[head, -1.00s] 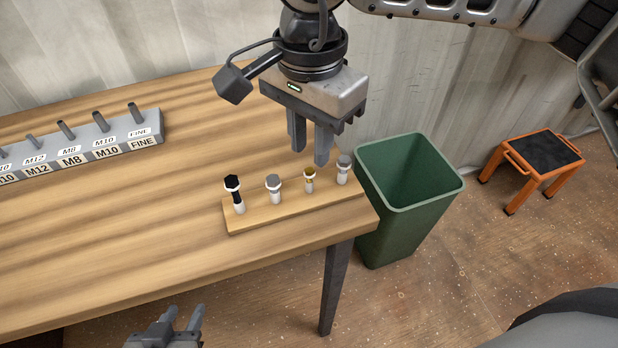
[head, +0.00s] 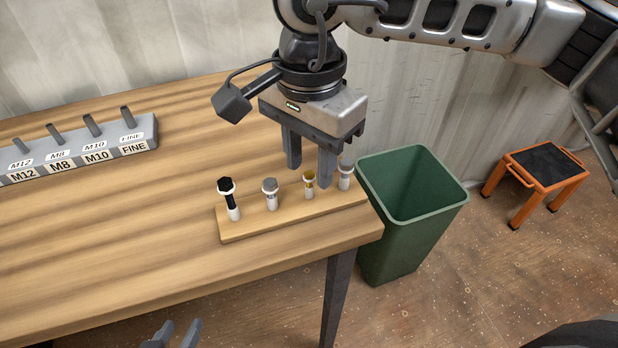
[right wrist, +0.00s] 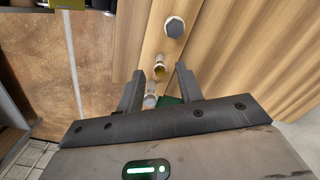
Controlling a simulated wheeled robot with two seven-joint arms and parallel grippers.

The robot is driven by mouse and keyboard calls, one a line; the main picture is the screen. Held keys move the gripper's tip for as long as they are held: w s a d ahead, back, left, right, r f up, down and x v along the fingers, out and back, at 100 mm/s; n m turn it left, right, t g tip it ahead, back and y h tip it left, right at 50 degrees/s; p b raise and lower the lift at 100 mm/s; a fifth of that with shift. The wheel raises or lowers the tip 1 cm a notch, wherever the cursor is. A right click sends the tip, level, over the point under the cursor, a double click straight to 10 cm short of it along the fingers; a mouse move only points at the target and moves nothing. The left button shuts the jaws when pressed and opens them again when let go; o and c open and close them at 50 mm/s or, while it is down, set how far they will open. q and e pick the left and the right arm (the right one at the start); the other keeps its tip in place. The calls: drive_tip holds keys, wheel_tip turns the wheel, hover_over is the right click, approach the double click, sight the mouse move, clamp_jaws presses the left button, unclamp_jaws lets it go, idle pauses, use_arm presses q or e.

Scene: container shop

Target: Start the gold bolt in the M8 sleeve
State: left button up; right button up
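The gold bolt (head: 309,176) stands head up in a white collar on a wooden strip (head: 250,228) near the table's right end. It also shows in the right wrist view (right wrist: 159,67). My right gripper (head: 309,171) is open and empty, pointing down over the gold bolt. In the right wrist view its fingers (right wrist: 159,74) lie on either side of the bolt's head, with no visible contact. A grey block (head: 150,129) at the left carries upright posts; the one behind the M8 label (head: 55,133) looks like the M8 sleeve. My left gripper (head: 178,331), partly cut off at the bottom edge, is open and empty.
A black bolt (head: 226,186) and a grey bolt (head: 270,186) stand left of the gold one; another grey-topped bolt (head: 346,171) stands close on its right. A green bin (head: 415,235) is beyond the table's right end. The middle table is clear.

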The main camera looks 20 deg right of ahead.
sight(310, 173)
wheel_tip(310, 173, up, 16)
idle(0.6)
